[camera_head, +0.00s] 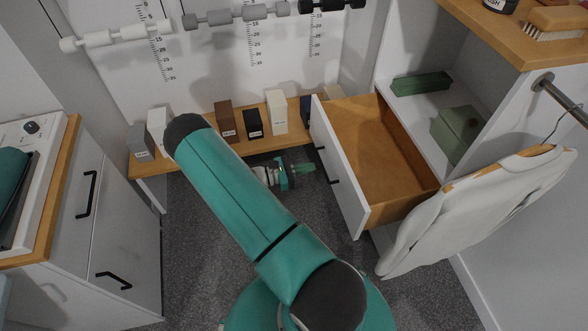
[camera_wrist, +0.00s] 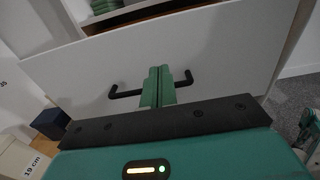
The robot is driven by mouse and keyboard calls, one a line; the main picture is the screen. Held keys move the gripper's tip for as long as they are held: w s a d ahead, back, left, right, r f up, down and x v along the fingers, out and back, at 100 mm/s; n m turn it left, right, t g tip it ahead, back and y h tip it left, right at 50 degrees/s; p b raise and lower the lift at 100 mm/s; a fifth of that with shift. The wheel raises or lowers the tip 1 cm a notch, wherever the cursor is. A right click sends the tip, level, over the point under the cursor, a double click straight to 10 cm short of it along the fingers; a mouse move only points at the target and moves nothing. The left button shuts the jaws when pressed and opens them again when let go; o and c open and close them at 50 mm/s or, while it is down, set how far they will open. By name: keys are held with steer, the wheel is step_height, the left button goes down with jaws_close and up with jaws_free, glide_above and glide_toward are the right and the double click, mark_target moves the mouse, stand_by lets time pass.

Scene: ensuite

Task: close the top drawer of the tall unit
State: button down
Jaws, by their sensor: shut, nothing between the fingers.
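The top drawer (camera_head: 340,172) of the tall unit is pulled far out in the head view. Its inside is bare wood and looks empty. Its white front faces left and carries a black bar handle. In the wrist view the shut green fingers (camera_wrist: 158,82) point at the white drawer front (camera_wrist: 220,50), in front of the middle of the black handle (camera_wrist: 125,94). I cannot tell whether the fingertips touch it. Nothing is held.
A white garment (camera_head: 480,205) hangs from a rail right of the drawer. Green boxes (camera_head: 420,84) sit on the unit's shelf. A low wooden bench (camera_head: 180,160) with several labelled blocks stands at the back. A white cabinet (camera_head: 110,230) is at left. Grey floor is clear between.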

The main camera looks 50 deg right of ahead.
mark_target(337, 161)
steer(key=x, duration=0.7)
steer(key=shift+s+d, duration=0.15)
steer(key=shift+d, duration=0.1)
steer(key=x, duration=2.4)
steer(key=shift+s+d+r, duration=0.15)
steer(key=shift+d+r, duration=0.05)
steer(key=shift+r, duration=0.05)
steer(key=v, duration=1.4)
steer(key=shift+w+a+f, duration=0.2)
steer(key=shift+a, duration=0.1)
